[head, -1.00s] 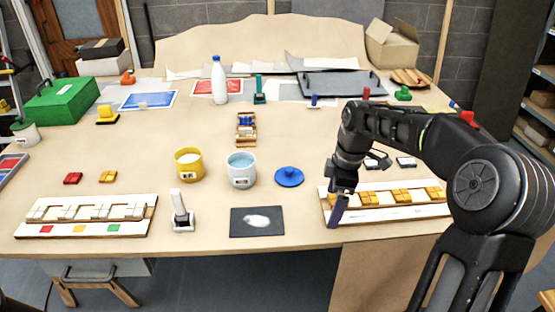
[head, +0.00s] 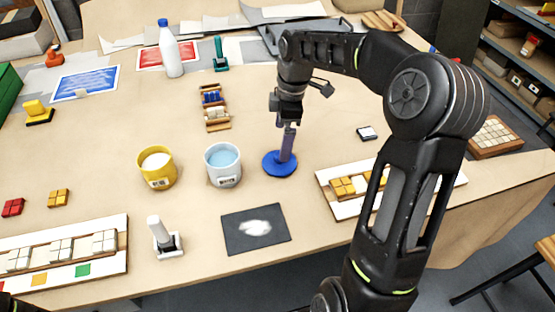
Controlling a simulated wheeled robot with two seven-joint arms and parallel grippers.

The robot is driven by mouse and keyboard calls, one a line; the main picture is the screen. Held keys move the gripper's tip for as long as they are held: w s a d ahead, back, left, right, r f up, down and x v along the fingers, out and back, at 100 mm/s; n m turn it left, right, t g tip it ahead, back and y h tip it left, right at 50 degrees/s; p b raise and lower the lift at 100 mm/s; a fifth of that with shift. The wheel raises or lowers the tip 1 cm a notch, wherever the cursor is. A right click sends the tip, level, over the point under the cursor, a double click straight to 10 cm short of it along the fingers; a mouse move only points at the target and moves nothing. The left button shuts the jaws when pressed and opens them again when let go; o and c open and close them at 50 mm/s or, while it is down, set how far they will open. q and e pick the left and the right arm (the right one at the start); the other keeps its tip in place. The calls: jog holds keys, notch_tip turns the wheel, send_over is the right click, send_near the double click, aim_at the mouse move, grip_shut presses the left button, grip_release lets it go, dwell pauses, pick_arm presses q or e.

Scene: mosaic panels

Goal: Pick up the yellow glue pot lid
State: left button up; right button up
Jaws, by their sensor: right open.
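A round blue lid (head: 274,169) lies on the table to the right of the pots. My right gripper (head: 286,158) points down over it with its fingers at the lid's middle, open; the lid's knob is hidden behind them, and I cannot tell whether they touch it. The yellow glue pot (head: 144,174) stands open with white contents. A pale blue pot (head: 223,179) with blue contents stands between it and the lid, also open. I see no yellow lid. My left gripper is not in view.
A dark board with a white smear (head: 232,234) lies in front of the lid. A white-handled tool (head: 155,228) stands left of it. Mosaic panels lie at left (head: 116,259) and right (head: 322,180). A small tile rack (head: 217,126) stands behind the pots.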

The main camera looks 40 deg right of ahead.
jog(key=shift+w+a+f, duration=0.15)
jog(key=shift+f, duration=1.2)
jog(key=shift+f+p, duration=0.2)
jog(key=shift+p, duration=0.1)
jog(key=f, duration=0.1)
jog(key=f+p, duration=0.1)
jog(key=f, duration=0.2)
jog(key=shift+a+f, duration=0.25)
jog(key=shift+f, duration=0.15)
jog(key=shift+c, duration=0.2)
jog(key=c, duration=1.1)
jog(key=shift+r, duration=0.15)
